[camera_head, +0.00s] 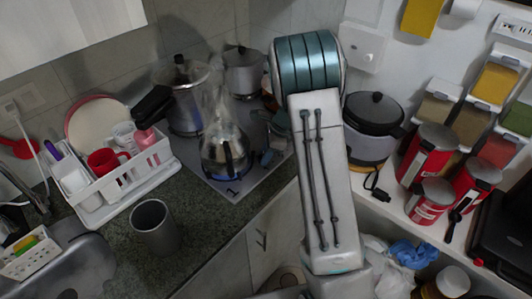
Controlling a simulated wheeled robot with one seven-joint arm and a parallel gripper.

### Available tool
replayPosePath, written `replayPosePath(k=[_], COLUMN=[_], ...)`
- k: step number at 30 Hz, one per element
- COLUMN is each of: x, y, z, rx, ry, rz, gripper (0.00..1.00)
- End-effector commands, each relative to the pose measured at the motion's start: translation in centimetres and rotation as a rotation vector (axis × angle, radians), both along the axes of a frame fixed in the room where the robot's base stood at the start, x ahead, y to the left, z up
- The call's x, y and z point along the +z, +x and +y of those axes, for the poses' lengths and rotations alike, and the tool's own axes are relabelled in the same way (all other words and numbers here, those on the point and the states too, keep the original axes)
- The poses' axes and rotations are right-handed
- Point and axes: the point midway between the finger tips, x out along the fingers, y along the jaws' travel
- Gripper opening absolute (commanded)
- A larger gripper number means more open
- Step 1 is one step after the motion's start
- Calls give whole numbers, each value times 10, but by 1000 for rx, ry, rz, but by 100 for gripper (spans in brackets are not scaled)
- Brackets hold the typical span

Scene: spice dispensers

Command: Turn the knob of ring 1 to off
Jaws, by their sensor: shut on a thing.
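The hob (252,180) is a flat grey plate set in the dark counter. A shiny kettle (226,152) with a dark handle stands on its front ring, near a mark that looks like a 1. A blue glow of flame shows under the kettle, and steam rises above it. My gripper (268,157) is at the right side of the hob, just right of the kettle, low over the plate. It is small and dark in the head view and is shut on what seems to be a knob. The knob itself is hidden by the fingers, and its angle cannot be seen.
A steaming pot (186,105) and another pot (243,76) stand at the hob's back. A rice cooker (372,125) is close right of my arm. A dish rack (122,185) and a grey cup (155,228) are on the left. Red canisters (425,155) stand right.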

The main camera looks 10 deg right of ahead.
Motion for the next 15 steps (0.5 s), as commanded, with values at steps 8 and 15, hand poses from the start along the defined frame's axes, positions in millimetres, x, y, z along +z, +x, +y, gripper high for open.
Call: replayPosePath(k=[8, 15], x=[1, 2], y=[4, 6], z=[-1, -1], rx=[184, 386], ry=[-2, -3], rz=[-9, -9], gripper=[12, 12])
